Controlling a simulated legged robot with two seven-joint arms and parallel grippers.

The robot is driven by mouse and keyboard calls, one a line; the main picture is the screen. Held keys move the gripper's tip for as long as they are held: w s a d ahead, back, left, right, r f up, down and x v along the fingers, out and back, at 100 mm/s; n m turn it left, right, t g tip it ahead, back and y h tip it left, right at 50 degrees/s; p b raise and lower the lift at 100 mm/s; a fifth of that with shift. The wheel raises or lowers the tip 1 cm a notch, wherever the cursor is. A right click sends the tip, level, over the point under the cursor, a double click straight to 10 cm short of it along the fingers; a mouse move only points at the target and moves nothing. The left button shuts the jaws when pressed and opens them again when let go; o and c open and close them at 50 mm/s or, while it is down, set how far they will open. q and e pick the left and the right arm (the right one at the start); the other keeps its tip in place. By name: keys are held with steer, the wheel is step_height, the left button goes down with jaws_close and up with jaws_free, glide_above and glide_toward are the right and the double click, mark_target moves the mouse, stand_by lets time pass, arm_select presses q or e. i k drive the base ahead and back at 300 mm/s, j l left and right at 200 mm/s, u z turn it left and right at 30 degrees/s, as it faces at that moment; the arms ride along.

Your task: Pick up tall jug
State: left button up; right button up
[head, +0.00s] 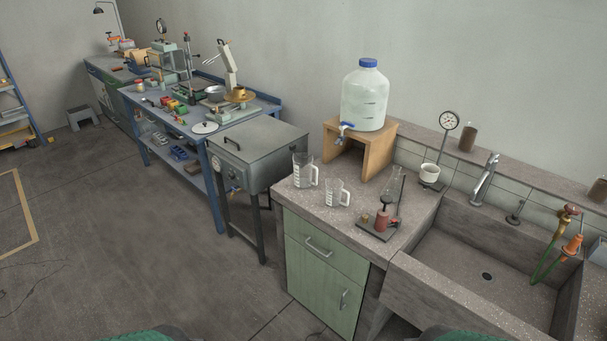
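Two clear measuring jugs with white markings and handles stand upright on the speckled concrete bench, near its left end. The taller jug (302,173) is the left one, close to the bench's left edge. The shorter jug (335,194) stands to its right and a little nearer to me, with a small gap between them. Neither of my grippers shows in the head view. Only green parts of my own body show at the bottom edge.
A wooden stand (378,150) with a large water bottle (365,100) is behind the jugs. A burner stand with a glass flask (391,196) is to their right, before the sink (480,262). A grey metal cabinet (258,152) adjoins the bench's left. Green cupboard doors (322,262) face the open floor.

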mark_target(306, 173)
steer(key=i+j+z, duration=0.1)
steer(key=i+j, duration=0.35)
steer(key=i, duration=0.15)
steer(key=i+j, duration=0.5)
steer(key=i+z, duration=0.05)
steer(key=i, duration=0.05)
